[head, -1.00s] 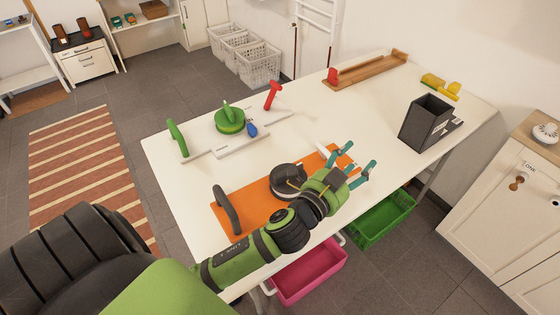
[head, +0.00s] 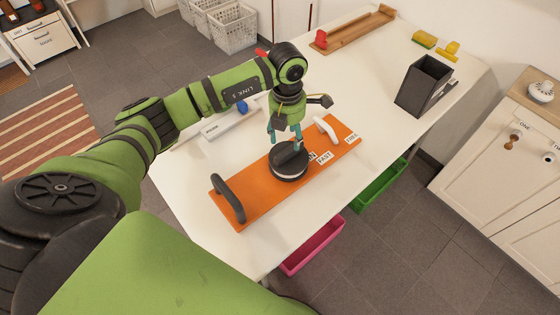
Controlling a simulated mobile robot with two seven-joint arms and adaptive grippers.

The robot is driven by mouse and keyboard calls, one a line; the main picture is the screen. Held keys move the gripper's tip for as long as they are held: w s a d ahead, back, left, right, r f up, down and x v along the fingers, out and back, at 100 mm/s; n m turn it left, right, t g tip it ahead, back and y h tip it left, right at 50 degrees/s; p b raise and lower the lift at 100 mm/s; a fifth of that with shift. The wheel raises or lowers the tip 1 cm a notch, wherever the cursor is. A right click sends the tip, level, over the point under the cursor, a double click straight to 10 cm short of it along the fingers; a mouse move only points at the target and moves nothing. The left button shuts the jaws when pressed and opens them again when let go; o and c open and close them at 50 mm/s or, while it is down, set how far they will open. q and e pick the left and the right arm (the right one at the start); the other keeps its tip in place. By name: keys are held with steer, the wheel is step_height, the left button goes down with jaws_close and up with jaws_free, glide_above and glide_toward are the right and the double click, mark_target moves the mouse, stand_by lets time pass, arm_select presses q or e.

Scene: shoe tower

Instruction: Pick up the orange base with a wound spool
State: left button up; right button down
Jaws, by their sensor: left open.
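The orange base (head: 258,191) lies flat on the white table. A dark handle (head: 228,199) stands at its left end and a white handle-like piece (head: 326,129) is at its far right end. A black round spool (head: 289,166) with a pale lower band sits on its middle; I cannot tell the winding clearly. Labels lie on the base to the right of the spool. My left gripper (head: 285,143) points down over the spool, its teal fingers apart. The fingertips are at or just above the spool's top; contact is unclear. My right gripper is not in view.
A white base (head: 228,124) with a blue knob (head: 242,107) lies behind, partly hidden by my left arm. A black bin (head: 424,86), yellow pieces (head: 424,39) and a wooden rail (head: 354,32) stand farther back. Pink (head: 313,247) and green (head: 378,186) crates are below the table edge.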

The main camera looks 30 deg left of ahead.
mark_target(283, 151)
arm_select(q)
steer(key=shift+s+a+f, duration=0.1)
steer(key=shift+a+f, duration=0.1)
steer(key=shift+a, duration=0.1)
steer(key=f+p, duration=0.2)
steer(key=f, duration=0.1)
steer(key=f+p, duration=0.1)
steer(key=f, duration=0.1)
steer(key=shift+s+f, duration=0.2)
steer(key=shift+s, duration=0.2)
steer(key=shift+f, duration=0.55)
jaws_close()
steer(key=shift+w+r, duration=0.15)
